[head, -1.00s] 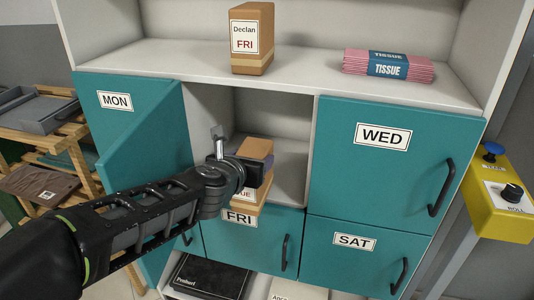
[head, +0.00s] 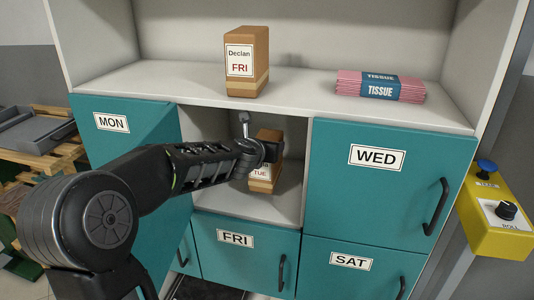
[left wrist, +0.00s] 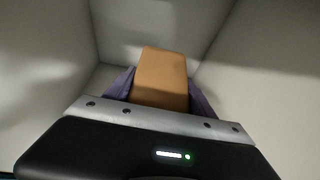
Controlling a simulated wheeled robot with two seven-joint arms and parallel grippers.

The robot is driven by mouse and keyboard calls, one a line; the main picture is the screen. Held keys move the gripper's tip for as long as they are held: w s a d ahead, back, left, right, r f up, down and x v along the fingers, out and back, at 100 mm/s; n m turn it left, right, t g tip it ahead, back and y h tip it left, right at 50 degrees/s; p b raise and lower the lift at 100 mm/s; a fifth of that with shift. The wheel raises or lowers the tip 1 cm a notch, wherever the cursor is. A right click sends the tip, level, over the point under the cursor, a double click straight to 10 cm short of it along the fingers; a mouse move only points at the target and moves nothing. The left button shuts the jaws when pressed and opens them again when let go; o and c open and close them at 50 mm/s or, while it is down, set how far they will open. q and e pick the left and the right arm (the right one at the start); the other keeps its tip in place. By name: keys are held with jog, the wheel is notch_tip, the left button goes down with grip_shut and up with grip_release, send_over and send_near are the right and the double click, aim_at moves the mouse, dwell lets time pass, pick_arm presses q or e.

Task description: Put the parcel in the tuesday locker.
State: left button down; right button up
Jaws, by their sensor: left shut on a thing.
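The brown parcel (head: 262,184), with a white TUE label partly hidden by my gripper, is inside the open compartment (head: 289,205) between the MON and WED doors. My left gripper (head: 268,157) is shut on the parcel. In the left wrist view the parcel (left wrist: 161,75) sits between the two dark fingers, with pale compartment walls around it. I cannot tell whether its base touches the compartment floor. My right gripper is not in view.
A teal door stands open on the compartment's left, beside the MON label (head: 111,122). The WED door (head: 340,215), FRI door (head: 215,262) and SAT door (head: 320,255) are shut. A Declan FRI parcel (head: 247,88) and a tissue pack (head: 350,82) lie on the shelf above.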

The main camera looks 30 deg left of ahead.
pick_arm(q)
jog(key=shift+w+r, duration=0.1)
jog(key=shift+w+a+f+b, duration=0.1)
jog(key=shift+w+f+b, duration=0.1)
jog(key=shift+f+b, duration=0.55)
jog(key=shift+w+a+f+b, duration=0.15)
jog(key=shift+f+b, duration=0.2)
jog(key=shift+f, duration=0.8)
jog(key=shift+f+b, duration=0.1)
jog(key=shift+b, duration=0.2)
jog(key=shift+c, duration=1.6)
grip_release()
jog(key=shift+d, duration=0.1)
